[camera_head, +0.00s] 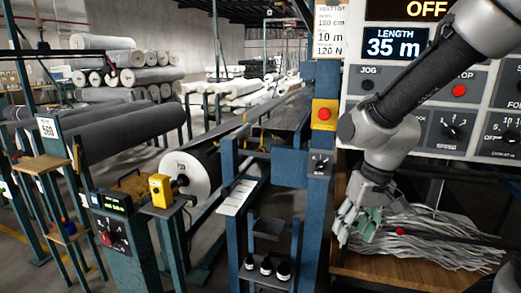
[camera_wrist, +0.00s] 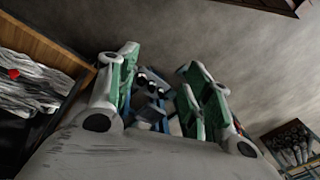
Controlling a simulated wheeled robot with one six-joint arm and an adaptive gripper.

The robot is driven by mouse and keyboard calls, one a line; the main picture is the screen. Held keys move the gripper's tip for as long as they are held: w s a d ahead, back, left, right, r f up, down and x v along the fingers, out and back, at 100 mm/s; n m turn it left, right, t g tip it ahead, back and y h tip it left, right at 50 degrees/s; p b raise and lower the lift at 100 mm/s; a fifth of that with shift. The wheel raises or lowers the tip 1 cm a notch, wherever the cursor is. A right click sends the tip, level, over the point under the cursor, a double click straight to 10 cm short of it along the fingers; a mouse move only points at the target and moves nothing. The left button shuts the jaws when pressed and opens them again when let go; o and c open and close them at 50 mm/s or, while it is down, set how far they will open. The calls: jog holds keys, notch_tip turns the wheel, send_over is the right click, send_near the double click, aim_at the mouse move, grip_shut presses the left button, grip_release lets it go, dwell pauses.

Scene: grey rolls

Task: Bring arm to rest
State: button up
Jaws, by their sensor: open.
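My arm reaches in from the upper right of the head view and hangs down in front of the control panel (camera_head: 425,100). My gripper (camera_head: 356,228) points downward beside the wooden bin of grey strands. In the wrist view my gripper (camera_wrist: 158,75) shows two green-padded fingers spread apart with nothing held between them. Past the fingers, small dark round items on a blue stand show in the wrist view.
Grey strands (camera_head: 430,245) with a red piece lie in the wooden bin right of my gripper. A blue post (camera_head: 322,150) with a red button stands left of my arm. A blue stand with dark items (camera_head: 266,266) is lower left. Grey rolls (camera_head: 120,135) fill the left.

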jog(key=s+d+r+m+t+h, duration=0.1)
jog(key=s+d+r+t, duration=0.1)
jog(key=s+d+r, duration=0.2)
jog(key=s+d+r+m+t, duration=0.1)
jog(key=s+d+r+t, duration=0.1)
jog(key=s+d+r, duration=0.3)
jog(key=d+r, duration=0.4)
jog(key=d, duration=0.1)
jog(key=shift+d+h, duration=0.3)
jog(key=shift+h, duration=0.1)
